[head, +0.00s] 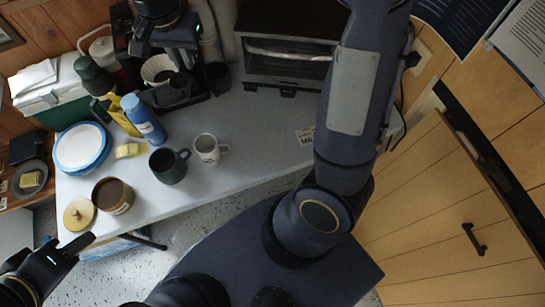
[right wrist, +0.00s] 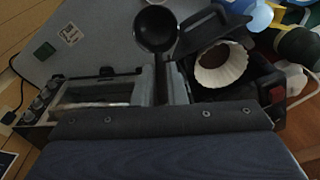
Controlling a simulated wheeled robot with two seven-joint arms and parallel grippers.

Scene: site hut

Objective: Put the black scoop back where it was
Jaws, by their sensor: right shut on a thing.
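In the right wrist view, my right gripper (right wrist: 162,85) is shut on the handle of the black scoop (right wrist: 155,28). The scoop's round bowl sticks out beyond the fingers, above the counter and near the coffee maker. In the head view my right arm reaches up past the top edge, and its gripper and the scoop cannot be made out. My left gripper (head: 78,243) is at the lower left, off the counter's front edge; its opening is unclear. An open canister (head: 113,195) with brown contents stands at the counter's front left, with its round lid (head: 78,213) beside it.
The coffee maker (head: 166,36) with a white filter (head: 158,69) stands at the back, next to a toaster oven (head: 287,62). A green mug (head: 166,168), white mug (head: 207,149), blue bottle (head: 146,120) and plates (head: 80,147) crowd the left. The counter's right part is mostly clear.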

